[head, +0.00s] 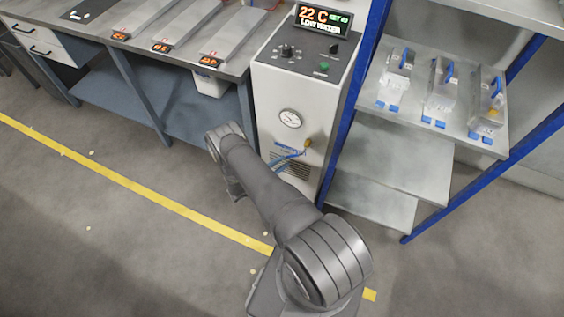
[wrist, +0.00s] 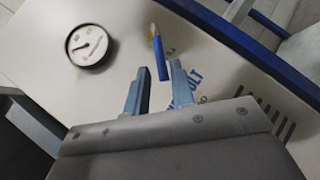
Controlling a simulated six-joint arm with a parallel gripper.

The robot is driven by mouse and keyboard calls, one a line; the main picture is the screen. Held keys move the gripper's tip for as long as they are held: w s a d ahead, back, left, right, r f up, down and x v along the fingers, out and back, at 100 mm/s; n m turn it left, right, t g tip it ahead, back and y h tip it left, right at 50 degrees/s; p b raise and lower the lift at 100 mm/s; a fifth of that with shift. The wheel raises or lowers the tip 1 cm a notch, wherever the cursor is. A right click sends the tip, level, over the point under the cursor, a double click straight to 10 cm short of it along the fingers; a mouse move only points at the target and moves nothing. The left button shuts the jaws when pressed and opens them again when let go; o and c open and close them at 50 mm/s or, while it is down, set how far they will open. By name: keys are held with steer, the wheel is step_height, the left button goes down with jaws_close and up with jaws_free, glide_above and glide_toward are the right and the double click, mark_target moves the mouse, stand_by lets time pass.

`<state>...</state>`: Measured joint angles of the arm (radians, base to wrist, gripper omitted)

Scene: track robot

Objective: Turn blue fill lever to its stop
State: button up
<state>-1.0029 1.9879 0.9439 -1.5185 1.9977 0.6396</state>
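The blue fill lever (head: 292,156) is on the front of a white cabinet, below its round gauge, with a yellow-orange piece (head: 308,143) at its upper right end. In the wrist view the lever (wrist: 158,52) points down the picture toward my gripper (wrist: 158,68). My gripper is open, with one finger on each side of the lever's lower end in the picture. I cannot tell whether a finger touches it. My forearm hides most of the gripper in the head view.
The cabinet front (head: 262,108) carries a gauge (head: 289,118) and a vent grille, with a display (head: 323,19) reading 22 C and LOW WATER on top. A blue-framed shelf (head: 395,155) with several clear containers stands close right. A workbench (head: 195,45) stands left.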

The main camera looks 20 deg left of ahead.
steer(key=shift+a+r, duration=0.15)
steer(key=shift+a, duration=0.15)
steer(key=c, duration=0.4)
steer(key=w+a+r+m+g+y, duration=0.1)
steer(key=a+r+m+g+y, duration=0.1)
steer(key=a+r+m+g, duration=0.2)
step_height(320, 180, up, 2)
steer(key=m+g, duration=0.1)
steer(key=m, duration=0.2)
steer(key=shift+w+a+r+y, duration=0.15)
steer(key=shift+a+y, duration=0.05)
steer(key=shift+y, duration=0.1)
steer(key=s+a+r+m+g+y, duration=0.3)
steer(key=a+r+m+g+y, duration=0.1)
steer(key=r+m, duration=0.35)
steer(key=w+d+f, duration=0.4)
steer(key=d+f, duration=0.5)
steer(key=shift+w+f, duration=0.2)
steer(key=shift+f, duration=0.1)
